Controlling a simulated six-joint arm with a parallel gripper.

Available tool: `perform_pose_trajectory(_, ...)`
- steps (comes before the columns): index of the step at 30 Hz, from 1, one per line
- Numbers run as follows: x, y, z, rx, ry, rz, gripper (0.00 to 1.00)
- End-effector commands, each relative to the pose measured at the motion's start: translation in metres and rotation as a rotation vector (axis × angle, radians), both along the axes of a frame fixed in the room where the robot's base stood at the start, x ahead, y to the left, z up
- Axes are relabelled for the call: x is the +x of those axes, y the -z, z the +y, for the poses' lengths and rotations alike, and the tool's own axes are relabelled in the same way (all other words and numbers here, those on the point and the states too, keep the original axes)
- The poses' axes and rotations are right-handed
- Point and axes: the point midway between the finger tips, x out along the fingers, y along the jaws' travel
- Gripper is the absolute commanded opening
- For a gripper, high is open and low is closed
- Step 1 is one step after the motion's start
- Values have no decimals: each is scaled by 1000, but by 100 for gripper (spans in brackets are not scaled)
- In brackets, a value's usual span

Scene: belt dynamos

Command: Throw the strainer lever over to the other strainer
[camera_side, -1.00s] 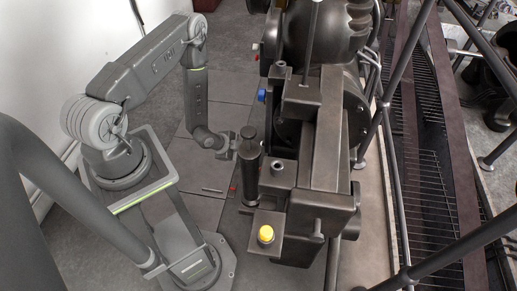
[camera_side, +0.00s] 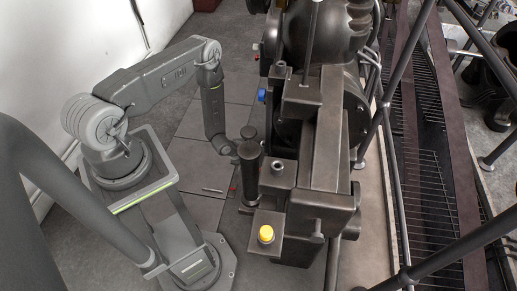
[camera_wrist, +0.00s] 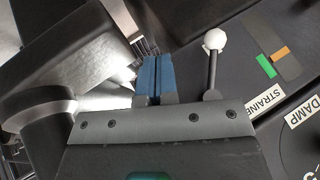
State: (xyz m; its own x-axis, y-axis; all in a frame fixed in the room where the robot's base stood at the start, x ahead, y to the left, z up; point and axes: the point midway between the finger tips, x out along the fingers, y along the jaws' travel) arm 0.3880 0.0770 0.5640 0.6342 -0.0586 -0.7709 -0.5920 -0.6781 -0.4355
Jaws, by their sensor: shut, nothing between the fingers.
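The lever (camera_wrist: 213,72) shows in the wrist view as a dark rod with a white ball knob. Its base is hidden behind my gripper's body. My gripper (camera_wrist: 152,60) has blue-padded fingers pressed together with nothing between them. They are left of the lever, with a visible gap in the picture. A label reading "STRAINE", partly cut by my gripper, (camera_wrist: 262,104) lies on the dark panel right of the lever. In the side view my wrist end is beside the dark upright cylinder; the fingers and lever cannot be made out there.
Green (camera_wrist: 266,67) and orange (camera_wrist: 281,54) marks lie on the panel, near a "DAMP" label (camera_wrist: 301,111). In the side view, the dark upright cylinder (camera_side: 250,172) stands left of the large machine (camera_side: 328,150). A yellow button (camera_side: 266,233) is in front.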

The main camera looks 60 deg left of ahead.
Motion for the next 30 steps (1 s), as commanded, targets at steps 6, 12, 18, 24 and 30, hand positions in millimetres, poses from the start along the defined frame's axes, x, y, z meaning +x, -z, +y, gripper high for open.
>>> perform_pose_trajectory(6,27,11,9,2,-1,-4,0)
perform_pose_trajectory(12,42,8,19,1,0,1,0)
perform_pose_trajectory(18,45,7,21,0,0,1,0)
perform_pose_trajectory(24,45,7,21,0,0,1,0)
perform_pose_trajectory(30,45,7,21,14,1,-12,0)
